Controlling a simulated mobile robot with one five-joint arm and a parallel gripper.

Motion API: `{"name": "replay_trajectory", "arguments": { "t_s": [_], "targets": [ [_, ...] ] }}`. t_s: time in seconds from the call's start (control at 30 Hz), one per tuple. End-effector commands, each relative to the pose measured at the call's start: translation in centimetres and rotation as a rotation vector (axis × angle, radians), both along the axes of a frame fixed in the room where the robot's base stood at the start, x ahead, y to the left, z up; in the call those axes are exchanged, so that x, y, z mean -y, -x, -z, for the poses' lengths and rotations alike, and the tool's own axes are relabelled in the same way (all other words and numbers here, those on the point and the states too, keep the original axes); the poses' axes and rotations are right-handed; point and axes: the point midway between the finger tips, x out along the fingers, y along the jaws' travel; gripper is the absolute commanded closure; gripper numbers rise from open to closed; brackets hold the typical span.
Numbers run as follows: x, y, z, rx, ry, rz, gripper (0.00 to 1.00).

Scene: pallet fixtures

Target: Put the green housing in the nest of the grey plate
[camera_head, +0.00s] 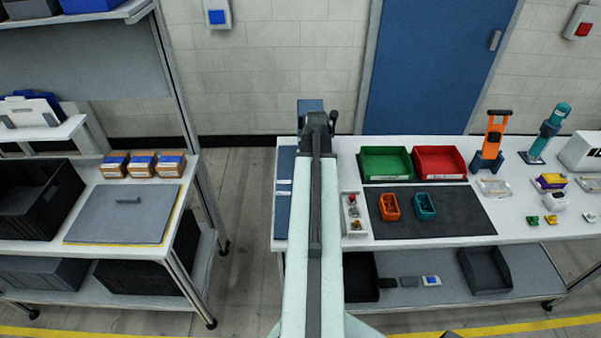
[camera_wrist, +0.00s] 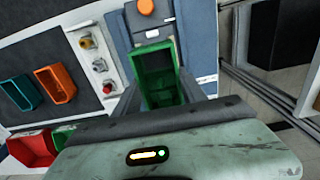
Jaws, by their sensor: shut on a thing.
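The green housing (camera_wrist: 153,72), a small open-topped box, sits between the dark fingers of my gripper (camera_wrist: 160,92) in the wrist view. My gripper is shut on it. In the head view my gripper (camera_head: 318,122) is at the far end of my arm, by the left end of the right-hand table, and the housing is hidden there. The grey plate (camera_head: 100,225), edged in yellow, lies on the left bench, well to the left of my gripper. A small dark bar-like mark, perhaps the nest, shows near its back; I cannot tell its shape.
An orange housing (camera_head: 389,207) and a teal housing (camera_head: 424,206) stand on a dark mat (camera_head: 460,215). Green (camera_head: 387,163) and red (camera_head: 440,162) bins stand behind. A button panel (camera_head: 353,213) is right of my arm. Brown boxes (camera_head: 142,164) line the left bench's back. Open floor separates the benches.

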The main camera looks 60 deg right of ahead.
Motion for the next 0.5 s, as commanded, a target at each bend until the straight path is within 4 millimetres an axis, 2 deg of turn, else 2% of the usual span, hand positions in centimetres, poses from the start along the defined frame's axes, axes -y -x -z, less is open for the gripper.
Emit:
{"name": "replay_trajectory", "arguments": {
  "t_s": [0.27, 0.5],
  "targets": [
    [0.1, 0.1, 1.3, 0.000, 0.000, 0.002, 0.97],
    [0.0, 0.0, 3.9, 0.000, 0.000, 0.001, 0.97]
  ]
}}
